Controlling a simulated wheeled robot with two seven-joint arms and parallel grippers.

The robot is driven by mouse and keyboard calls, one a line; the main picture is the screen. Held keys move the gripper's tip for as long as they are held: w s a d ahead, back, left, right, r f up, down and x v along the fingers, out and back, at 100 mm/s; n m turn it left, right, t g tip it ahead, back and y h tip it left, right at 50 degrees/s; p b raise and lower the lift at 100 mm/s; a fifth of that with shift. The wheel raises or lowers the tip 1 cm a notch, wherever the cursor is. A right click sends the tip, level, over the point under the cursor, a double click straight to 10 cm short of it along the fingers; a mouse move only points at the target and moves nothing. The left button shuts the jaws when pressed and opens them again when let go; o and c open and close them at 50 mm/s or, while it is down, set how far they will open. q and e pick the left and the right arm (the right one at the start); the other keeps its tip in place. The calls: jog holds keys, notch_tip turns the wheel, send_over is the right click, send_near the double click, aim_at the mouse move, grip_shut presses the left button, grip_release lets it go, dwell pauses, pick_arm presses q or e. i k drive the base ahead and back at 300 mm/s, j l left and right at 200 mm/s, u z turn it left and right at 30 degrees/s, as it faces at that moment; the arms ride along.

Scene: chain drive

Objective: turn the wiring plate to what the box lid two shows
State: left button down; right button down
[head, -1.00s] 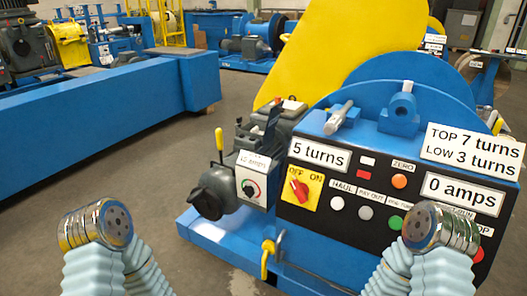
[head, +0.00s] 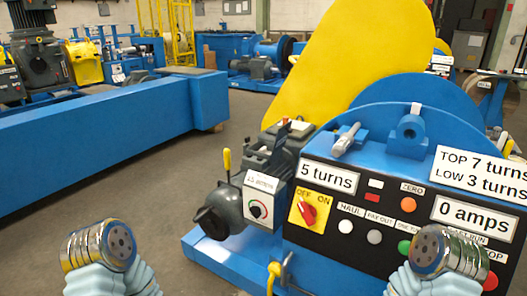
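A blue chain-drive machine (head: 225,262) stands ahead with a black control panel (head: 330,237). I cannot make out a wiring plate or a numbered box lid. A grey motor (head: 228,205) is at its left, with a small white box front (head: 258,211) bearing a dial and a small label I cannot read surely. The panel signs read "5 turns" (head: 329,178) and "0 amps" (head: 473,213). A red OFF/ON switch (head: 309,210) sits on a yellow plate. Both my arms show bent chrome joints at the bottom; neither gripper's fingers are in view.
A white sign (head: 482,176) reads "TOP 7 turns, LOW 3 turns", cut at the right edge. A tall yellow guard (head: 352,62) rises behind. A long blue beam (head: 100,140) lies at left. Grey floor (head: 130,190) between it and the machine is clear.

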aim_at(264, 150)
jog(key=u, duration=0.6)
jog(key=i+j+u, duration=0.2)
jog(key=i+u, duration=0.2)
jog(key=i+j+u, duration=0.15)
jog(key=i+u, duration=0.6)
jog(key=i, duration=0.6)
jog(key=i+j+z, duration=0.1)
jog(key=i, duration=0.45)
jog(key=i+j, duration=0.15)
jog(key=i, duration=0.4)
jog(key=i+j+z, duration=0.1)
jog(key=i, duration=0.5)
jog(key=i+l+z, duration=0.15)
jog(key=i+z, duration=0.3)
jog(key=i+l+z, duration=0.1)
jog(key=i+z, duration=0.2)
jog(key=z, duration=0.15)
jog(key=i+j+z, duration=0.15)
jog(key=i+z, duration=0.3)
jog(key=i+j+z, duration=0.2)
jog(key=z, duration=0.25)
jog(key=i+l+z, duration=0.2)
jog(key=i+z, duration=0.6)
jog(key=z, duration=0.2)
jog(key=i+z, duration=0.5)
jog(key=i+j+z, duration=0.3)
jog(key=z, duration=0.2)
